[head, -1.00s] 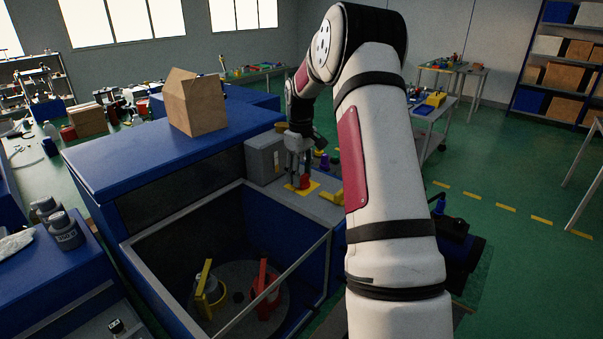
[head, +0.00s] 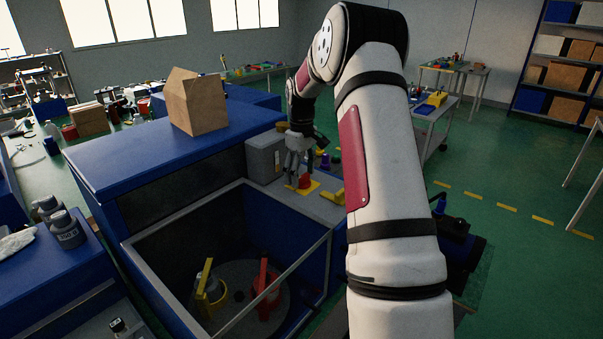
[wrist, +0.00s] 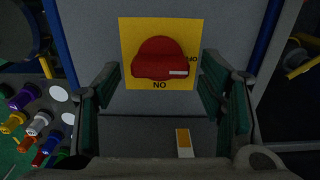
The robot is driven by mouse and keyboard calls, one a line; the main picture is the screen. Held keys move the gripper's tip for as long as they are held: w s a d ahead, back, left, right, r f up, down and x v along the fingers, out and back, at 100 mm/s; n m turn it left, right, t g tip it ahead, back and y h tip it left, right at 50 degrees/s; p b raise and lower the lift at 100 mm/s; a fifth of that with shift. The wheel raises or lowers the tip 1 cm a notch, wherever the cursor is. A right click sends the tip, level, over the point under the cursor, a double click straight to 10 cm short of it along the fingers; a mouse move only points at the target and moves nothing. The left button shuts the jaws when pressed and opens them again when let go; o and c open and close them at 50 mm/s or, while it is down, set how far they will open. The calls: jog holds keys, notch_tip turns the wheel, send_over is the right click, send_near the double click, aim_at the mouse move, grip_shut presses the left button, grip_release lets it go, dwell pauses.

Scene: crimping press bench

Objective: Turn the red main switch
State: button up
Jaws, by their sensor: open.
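The red main switch (wrist: 158,60) is a rounded red knob on a yellow square plate (wrist: 131,75) in the wrist view. A white mark sits at the right of the knob, and lettering shows below and to the right of it. In the head view the switch (head: 305,181) sits on the grey ledge of the blue machine. My gripper (wrist: 163,88) is open, with its green-padded fingers to the left and right below the knob and nothing between them. In the head view my gripper (head: 294,176) is just above and left of the switch.
A grey box (head: 264,158) stands left of the switch. A yellow handle (head: 331,197) lies to its right, close by. The machine's open bay (head: 262,235) is in front, with yellow and red parts inside. A cardboard box (head: 196,103) stands on the blue top.

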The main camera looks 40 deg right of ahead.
aim_at(302, 175)
notch_tip(302, 175, up, 12)
dwell(0.6)
dwell(0.4)
jog(key=s+a+r+t, duration=0.1)
jog(key=s+a+r, duration=0.3)
jog(key=a, duration=0.3)
jog(key=s+a+r+t+h, duration=0.1)
jog(key=s+a+r, duration=0.25)
jog(key=a, duration=0.45)
jog(key=s+a+r, duration=0.3)
jog(key=a+r, duration=0.1)
jog(key=a, duration=0.3)
jog(key=s+a+f+m+t, duration=0.1)
jog(key=s+a+f, duration=0.1)
jog(key=s+a, duration=0.3)
jog(key=s+a+f+t+y, duration=0.1)
jog(key=s+a, duration=0.5)
jog(key=s, duration=0.6)
notch_tip(302, 175, down, 2)
jog(key=shift+s+a+f+m+t, duration=0.15)
jog(key=shift+s+m+t, duration=0.25)
jog(key=shift+t, duration=0.4)
